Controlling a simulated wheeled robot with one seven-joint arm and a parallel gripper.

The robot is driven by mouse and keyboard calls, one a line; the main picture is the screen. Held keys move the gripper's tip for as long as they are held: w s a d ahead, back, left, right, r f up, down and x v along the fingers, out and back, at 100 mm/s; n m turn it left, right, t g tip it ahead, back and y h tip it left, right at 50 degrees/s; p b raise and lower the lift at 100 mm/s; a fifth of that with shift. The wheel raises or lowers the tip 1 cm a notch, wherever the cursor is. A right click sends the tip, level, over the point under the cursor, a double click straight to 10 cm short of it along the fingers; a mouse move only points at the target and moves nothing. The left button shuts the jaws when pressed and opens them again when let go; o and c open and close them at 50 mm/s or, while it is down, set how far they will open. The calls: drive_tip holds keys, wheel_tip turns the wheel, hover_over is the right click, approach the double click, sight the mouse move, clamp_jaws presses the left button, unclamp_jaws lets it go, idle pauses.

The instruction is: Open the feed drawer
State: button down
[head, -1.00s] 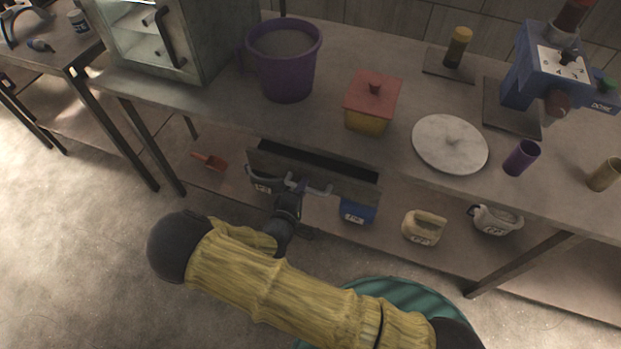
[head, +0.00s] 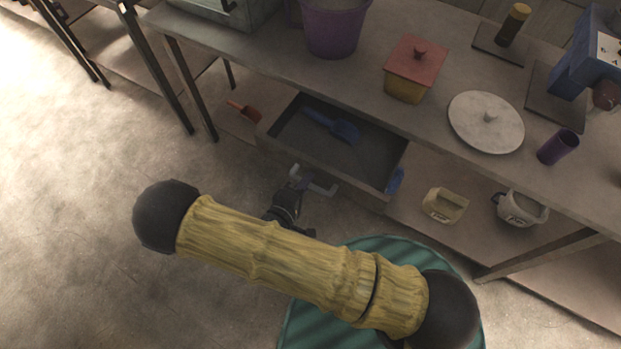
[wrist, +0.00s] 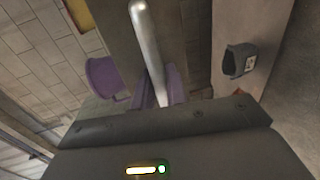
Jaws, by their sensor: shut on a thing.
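The feed drawer (head: 365,191) hangs under the tabletop and is pulled well out toward me. Its inside shows, with a blue scoop (head: 338,129) lying in it. Its pale metal handle (head: 318,183) is on the front panel. My gripper (head: 296,184) is at the handle, in front of the drawer; my wrist partly hides it. In the wrist view the handle bar (wrist: 146,40) runs between the two purple fingers of my gripper (wrist: 157,88), which are shut on it.
On the tabletop (head: 270,60) stand a purple bucket (head: 332,28), a red-lidded box (head: 412,68), a round white lid (head: 487,122) and a purple cup (head: 558,147). Jugs (head: 520,208) and a red scoop (head: 243,110) are on the lower shelf. The floor at left is clear.

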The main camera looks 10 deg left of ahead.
drive_tip(key=shift+a+r, duration=0.1)
drive_tip(key=shift+a, duration=0.25)
drive_tip(key=c, duration=1.8)
unclamp_jaws()
drive_tip(key=shift+w, duration=0.15)
drive_tip(key=shift+o, duration=0.2)
drive_tip(key=shift+d, duration=0.1)
drive_tip(key=shift+s, duration=0.25)
drive_tip(key=v, duration=1.7)
drive_tip(key=shift+b, duration=0.45)
